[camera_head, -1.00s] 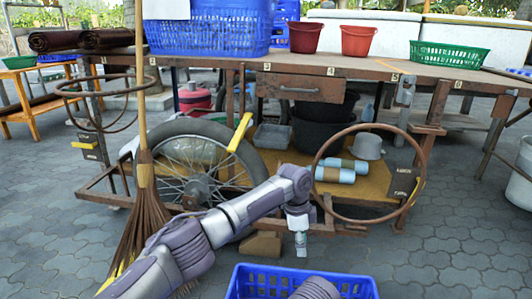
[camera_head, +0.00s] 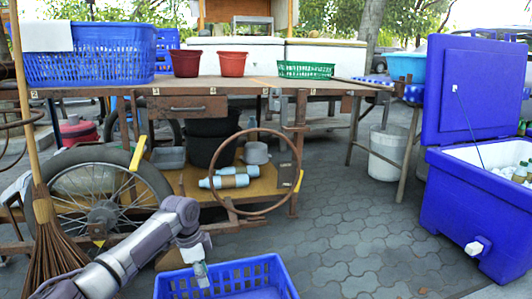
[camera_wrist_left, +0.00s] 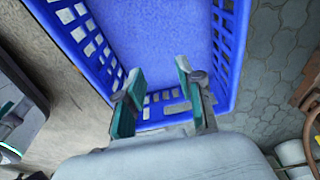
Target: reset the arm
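My left arm (camera_head: 140,245) comes in from the bottom left of the head view and bends downward at its wrist. My left gripper (camera_head: 201,275) hangs small at the left rim of a blue plastic basket (camera_head: 267,273). In the left wrist view my left gripper (camera_wrist_left: 158,92) has its two teal-padded fingers apart, with nothing between them. The blue basket (camera_wrist_left: 88,30) lies beyond the fingers there, its floor looking bare in the part that shows. My right gripper is not in view.
A wooden cart (camera_head: 240,88) holds a blue crate (camera_head: 95,62), red pots and a green basket (camera_head: 305,69). A broom (camera_head: 45,220) and wheel (camera_head: 100,200) stand at left. An open blue cooler (camera_head: 470,215) stands at right. Paving between cart and cooler is clear.

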